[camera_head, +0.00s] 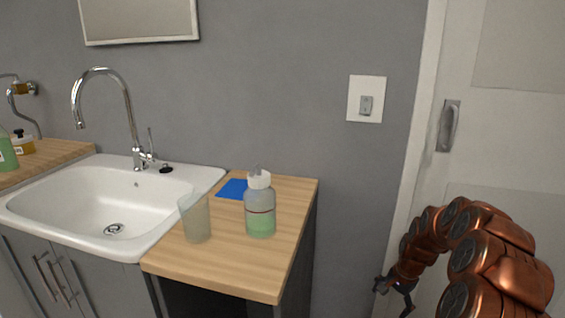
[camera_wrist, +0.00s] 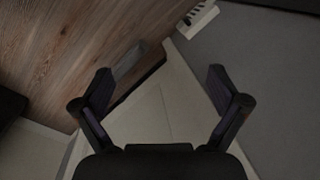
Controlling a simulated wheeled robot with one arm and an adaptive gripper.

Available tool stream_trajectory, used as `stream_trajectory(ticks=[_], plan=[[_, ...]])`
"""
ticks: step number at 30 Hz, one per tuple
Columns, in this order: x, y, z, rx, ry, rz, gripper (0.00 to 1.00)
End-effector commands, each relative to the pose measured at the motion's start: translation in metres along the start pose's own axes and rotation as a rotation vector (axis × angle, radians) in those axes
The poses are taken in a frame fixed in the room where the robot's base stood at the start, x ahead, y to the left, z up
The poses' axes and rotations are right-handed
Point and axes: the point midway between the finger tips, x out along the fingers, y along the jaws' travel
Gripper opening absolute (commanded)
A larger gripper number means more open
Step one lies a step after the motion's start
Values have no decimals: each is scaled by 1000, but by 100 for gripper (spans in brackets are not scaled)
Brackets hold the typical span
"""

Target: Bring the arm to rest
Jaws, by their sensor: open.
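My gripper (camera_head: 396,287) is at the lower right in the head view, at the end of my copper-coloured arm. It is to the right of the wooden counter and apart from it. In the wrist view my gripper (camera_wrist: 162,95) has its two dark fingers spread wide, with nothing between them. Beyond the fingers are a pale surface and a wood-grained panel (camera_wrist: 70,50).
A bottle with green liquid (camera_head: 260,210), a clear cup (camera_head: 195,218) and a blue square (camera_head: 233,189) are on the wooden counter (camera_head: 230,270). A white sink (camera_head: 60,205) adjoins it at left. A white door (camera_head: 500,150) stands behind my arm.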

Motion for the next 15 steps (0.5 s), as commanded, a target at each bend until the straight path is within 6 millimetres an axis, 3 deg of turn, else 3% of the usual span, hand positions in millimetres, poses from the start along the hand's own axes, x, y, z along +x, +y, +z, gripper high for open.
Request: stream_trajectory(ticks=[1, 3, 10, 15], plan=[[-27, -7, 16, -41, -8, -4, 97], [-52, -13, 38, -97, -21, -4, 97], [-128, -18, 104, -275, -52, 5, 97], [-181, -10, 151, -399, -68, 22, 97]])
